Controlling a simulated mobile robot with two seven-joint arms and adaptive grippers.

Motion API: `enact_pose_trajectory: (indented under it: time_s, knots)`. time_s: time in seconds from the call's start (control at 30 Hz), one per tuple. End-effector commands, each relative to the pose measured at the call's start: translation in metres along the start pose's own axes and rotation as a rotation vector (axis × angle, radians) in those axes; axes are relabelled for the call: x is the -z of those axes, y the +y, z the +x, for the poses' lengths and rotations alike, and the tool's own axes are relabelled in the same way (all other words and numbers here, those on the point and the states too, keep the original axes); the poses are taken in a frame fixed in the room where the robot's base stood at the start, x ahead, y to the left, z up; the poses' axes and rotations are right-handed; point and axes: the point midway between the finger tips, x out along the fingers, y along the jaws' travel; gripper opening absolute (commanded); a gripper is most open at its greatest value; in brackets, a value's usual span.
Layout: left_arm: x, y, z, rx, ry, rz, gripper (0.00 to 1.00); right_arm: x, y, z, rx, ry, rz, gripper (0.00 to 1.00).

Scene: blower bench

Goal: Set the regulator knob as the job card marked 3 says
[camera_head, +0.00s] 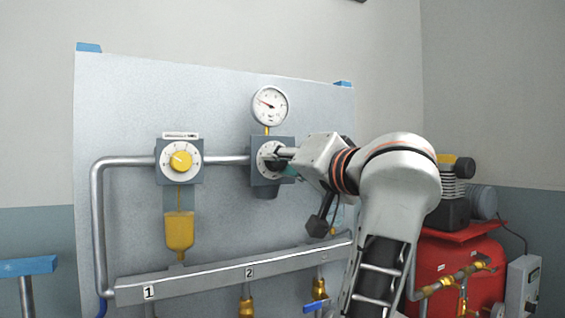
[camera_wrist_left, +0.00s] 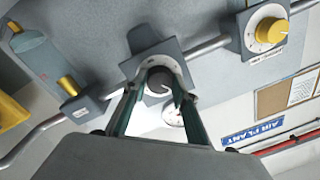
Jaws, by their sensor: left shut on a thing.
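The dark regulator knob (camera_wrist_left: 158,80) sits in a white round dial on a grey block on the panel. In the head view the dial (camera_head: 265,157) shows at the right end of the upper pipe, and the gripper partly hides the knob. My left gripper (camera_head: 279,155) reaches it from the right. In the left wrist view its two fingers (camera_wrist_left: 159,88) are shut on the knob's sides. I cannot make out a job card marked 3. My right gripper is not in view.
A yellow knob (camera_head: 181,160) on another dial is to the left, above a yellow bowl (camera_head: 179,232). Pipes and a rail (camera_head: 200,278) marked 1 and 2 cross the panel. A red tank (camera_head: 458,265) stands right. A sheet (camera_wrist_left: 303,87) hangs near the AIR PLANT sign (camera_wrist_left: 253,131).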

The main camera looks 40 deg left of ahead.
Motion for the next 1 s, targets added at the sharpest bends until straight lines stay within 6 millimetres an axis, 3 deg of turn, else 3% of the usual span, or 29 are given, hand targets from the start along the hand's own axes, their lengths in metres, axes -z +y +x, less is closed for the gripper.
enact_pose_trajectory:
  time_s: [0.5, 1.0]
  knots:
    - [0.0002, -0.0022, -0.0001, -0.001, 0.025, 0.426, 0.06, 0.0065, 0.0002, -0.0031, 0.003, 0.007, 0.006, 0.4]
    - [-0.0004, -0.0024, 0.0001, 0.002, 0.033, 0.578, 0.06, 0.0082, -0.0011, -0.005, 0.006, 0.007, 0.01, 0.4]
